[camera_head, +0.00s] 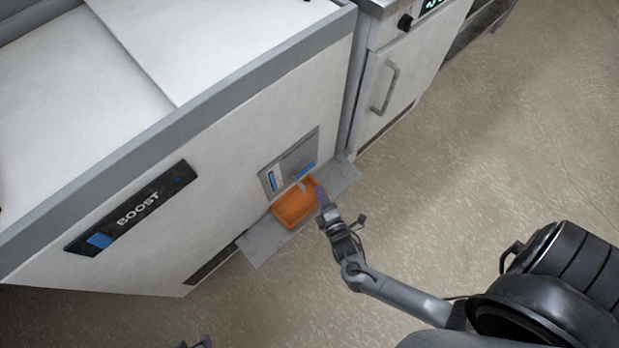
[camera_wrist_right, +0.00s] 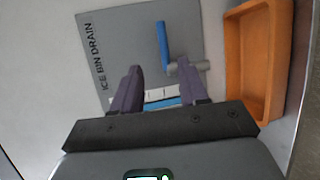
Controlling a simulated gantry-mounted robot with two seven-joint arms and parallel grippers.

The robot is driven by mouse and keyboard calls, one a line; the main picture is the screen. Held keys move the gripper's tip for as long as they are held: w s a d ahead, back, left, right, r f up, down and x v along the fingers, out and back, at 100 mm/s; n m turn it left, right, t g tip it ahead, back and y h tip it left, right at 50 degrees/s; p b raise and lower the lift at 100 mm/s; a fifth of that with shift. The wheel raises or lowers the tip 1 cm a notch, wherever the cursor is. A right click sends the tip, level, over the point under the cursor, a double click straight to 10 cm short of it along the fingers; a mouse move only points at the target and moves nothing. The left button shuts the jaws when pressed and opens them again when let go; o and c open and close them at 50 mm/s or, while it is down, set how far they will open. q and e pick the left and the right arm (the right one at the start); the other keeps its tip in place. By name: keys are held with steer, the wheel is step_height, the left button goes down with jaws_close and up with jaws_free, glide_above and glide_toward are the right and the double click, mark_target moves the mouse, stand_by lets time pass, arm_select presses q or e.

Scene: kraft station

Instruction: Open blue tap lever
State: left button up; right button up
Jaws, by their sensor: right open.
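The blue tap lever (camera_wrist_right: 162,42) sticks out from a grey metal spout (camera_wrist_right: 185,67) on a grey panel (camera_wrist_right: 120,30) marked "ICE BIN DRAIN". In the head view the lever (camera_head: 307,170) is at the panel's lower right, above the orange tray. My right gripper (camera_wrist_right: 160,80) is open and empty, its two purple fingers pointing at the panel. The lever lies beyond the fingertips, and the right finger overlaps the spout in view; contact cannot be told. In the head view the right gripper (camera_head: 321,194) is at the tray's right side. My left gripper (camera_head: 203,342) barely shows at the bottom edge.
The orange tray (camera_wrist_right: 245,60) stands on a grey ledge (camera_head: 262,245) below the spout; it also shows in the head view (camera_head: 277,213). The white machine front (camera_head: 200,230) fills the left. A cabinet with a handle (camera_head: 385,87) stands behind.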

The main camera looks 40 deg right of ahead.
mark_target(305, 171)
steer(key=b+x, duration=0.6)
steer(key=x, duration=0.5)
steer(key=shift+f, duration=0.25)
steer(key=shift+w, duration=0.15)
steer(key=shift+c, duration=1.3)
jaws_close()
